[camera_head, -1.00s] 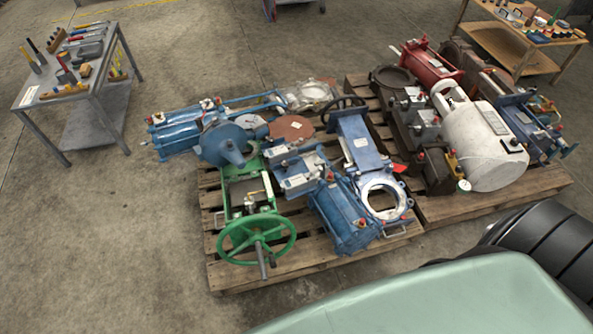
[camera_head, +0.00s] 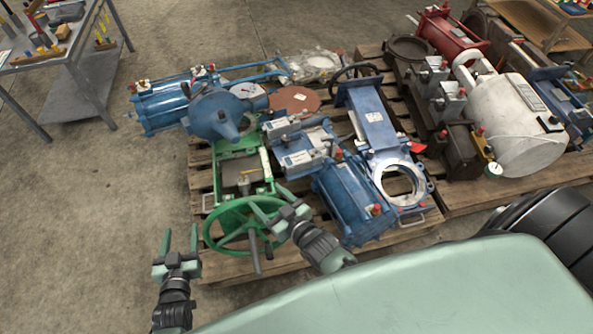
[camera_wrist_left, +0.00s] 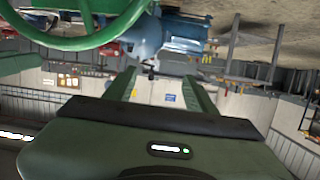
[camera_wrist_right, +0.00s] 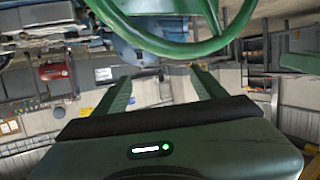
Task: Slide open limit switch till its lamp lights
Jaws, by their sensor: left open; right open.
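No part is clearly marked as the limit switch, and I see no lit lamp on the valves. Grey box-like units (camera_head: 298,158) sit on blue valve gear mid-pallet, and similar grey units (camera_head: 447,101) stand on the right pallet. My left gripper (camera_head: 180,238) is open and empty, left of the green handwheel (camera_head: 216,233). My right gripper (camera_head: 275,208) is open and empty, over the handwheel's right side in the head view; I cannot tell whether it touches. The handwheel also shows at the top of the left wrist view (camera_wrist_left: 100,35) and right wrist view (camera_wrist_right: 165,42).
Wooden pallets (camera_head: 437,232) carry crowded valves, a blue cylinder (camera_head: 352,205), a blue gate valve (camera_head: 375,115) and a white tank (camera_head: 515,120). A tool table (camera_head: 75,55) stands at upper left. Bare floor (camera_head: 90,220) lies left of the pallet.

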